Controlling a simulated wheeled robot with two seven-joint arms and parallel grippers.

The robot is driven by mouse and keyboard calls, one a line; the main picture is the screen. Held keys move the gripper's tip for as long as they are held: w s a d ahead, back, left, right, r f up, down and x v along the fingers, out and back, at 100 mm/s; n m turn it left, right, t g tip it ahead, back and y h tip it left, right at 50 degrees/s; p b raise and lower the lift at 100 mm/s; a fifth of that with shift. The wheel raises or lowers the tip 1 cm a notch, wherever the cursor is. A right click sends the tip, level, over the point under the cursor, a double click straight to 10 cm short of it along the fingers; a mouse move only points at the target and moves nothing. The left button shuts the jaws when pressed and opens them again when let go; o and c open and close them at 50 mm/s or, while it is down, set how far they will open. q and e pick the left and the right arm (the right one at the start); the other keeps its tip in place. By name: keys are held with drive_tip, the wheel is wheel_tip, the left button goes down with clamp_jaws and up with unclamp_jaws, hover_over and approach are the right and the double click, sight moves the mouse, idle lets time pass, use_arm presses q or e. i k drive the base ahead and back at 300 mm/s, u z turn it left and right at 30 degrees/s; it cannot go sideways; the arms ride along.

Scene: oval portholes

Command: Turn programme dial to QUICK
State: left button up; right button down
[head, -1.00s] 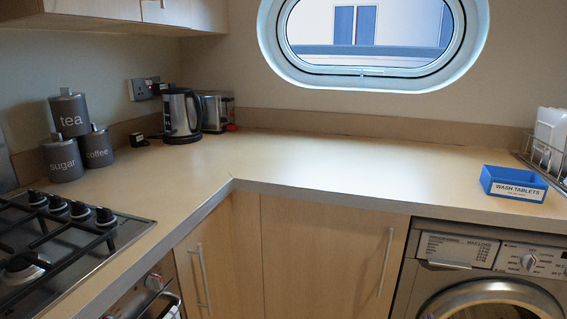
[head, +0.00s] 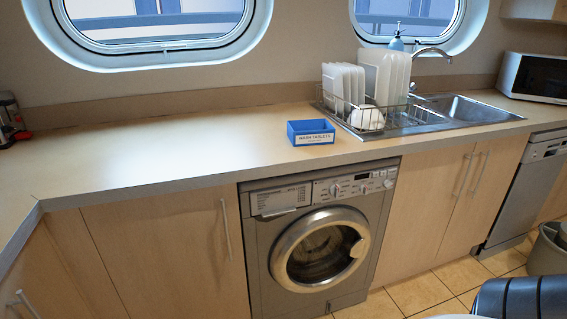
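The washing machine (head: 262,240) stands under the counter, its round door (head: 320,249) shut. Its control panel (head: 350,187) runs along the top front, with a printed label panel at its left. A programme dial (head: 335,189) shows as a small round knob right of that label panel. The dial's markings and pointer are too small to read. Neither of my grippers is in view.
A blue wash tablets box (head: 311,132) sits on the counter above the machine. A dish rack (head: 364,109) with white plates, a sink (head: 458,109) and a microwave (head: 537,77) stand to the right. A dark rounded object (head: 520,298) is at the lower right. Tiled floor (head: 420,292) shows before the machine.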

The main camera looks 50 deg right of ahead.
sight(334, 190)
drive_tip(key=z, duration=1.55)
drive_tip(key=k, duration=0.55)
drive_tip(key=u, duration=0.3)
drive_tip(key=i, duration=1.45)
drive_tip(key=u, duration=0.1)
